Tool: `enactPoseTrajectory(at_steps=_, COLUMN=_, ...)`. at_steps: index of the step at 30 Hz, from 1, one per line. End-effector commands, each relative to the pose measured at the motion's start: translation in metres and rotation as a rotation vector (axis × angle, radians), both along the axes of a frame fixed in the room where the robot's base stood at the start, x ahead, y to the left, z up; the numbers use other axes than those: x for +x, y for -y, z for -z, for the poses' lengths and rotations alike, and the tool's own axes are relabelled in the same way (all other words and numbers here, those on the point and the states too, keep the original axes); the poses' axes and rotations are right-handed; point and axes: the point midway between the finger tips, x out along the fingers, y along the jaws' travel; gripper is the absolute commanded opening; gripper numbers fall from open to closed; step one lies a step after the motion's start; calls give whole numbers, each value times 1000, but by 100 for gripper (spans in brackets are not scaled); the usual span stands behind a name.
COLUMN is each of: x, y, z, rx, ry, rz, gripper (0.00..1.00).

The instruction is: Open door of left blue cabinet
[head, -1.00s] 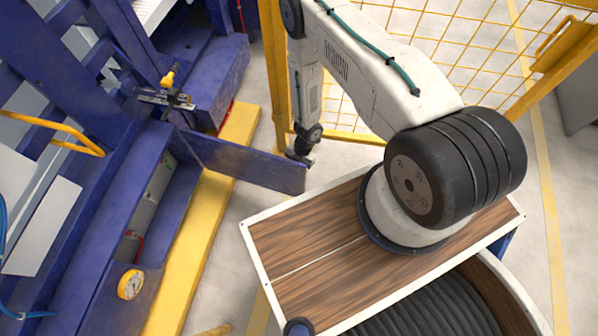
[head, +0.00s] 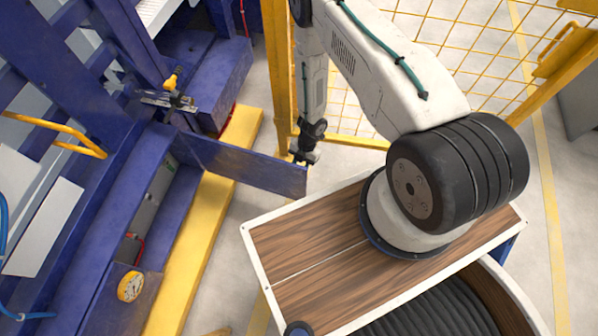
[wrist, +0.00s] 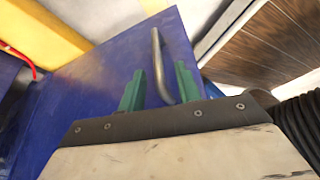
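The left blue cabinet (head: 105,262) is at the lower left of the head view. Its blue door (head: 245,165) stands swung out from the cabinet toward my arm, with part of the inside showing. In the wrist view the door (wrist: 90,85) fills the middle, with a bent metal handle (wrist: 157,60) on it. My gripper (head: 303,152) is at the door's free end. Its green fingers (wrist: 160,90) are apart, one on each side of the handle, with the handle closer to the right finger. Whether a finger touches the handle cannot be told.
A yellow floor beam (head: 205,225) runs along the cabinet front below the door. A yellow mesh fence (head: 450,60) stands behind my arm. A round yellow gauge (head: 131,286) sits at the cabinet's near end. Bare floor (head: 235,245) lies right of the beam.

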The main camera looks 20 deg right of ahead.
Motion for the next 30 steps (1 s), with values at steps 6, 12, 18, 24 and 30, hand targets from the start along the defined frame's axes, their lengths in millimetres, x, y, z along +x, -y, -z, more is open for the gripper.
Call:
enactPoseTrajectory(at_steps=6, x=7, y=11, z=-30, rx=0, ry=0, rz=1, gripper=33)
enactPoseTrajectory(at_steps=12, x=8, y=14, z=-37, rx=-1, ry=-1, rz=1, gripper=33)
enactPoseTrajectory(at_steps=18, x=8, y=13, z=-37, rx=-1, ry=-1, rz=1, gripper=33)
enactPoseTrajectory(at_steps=24, x=8, y=13, z=-37, rx=-1, ry=-1, rz=1, gripper=33)
enactPoseTrajectory(at_steps=30, x=22, y=9, z=-44, rx=-27, ry=25, rz=-1, gripper=33)
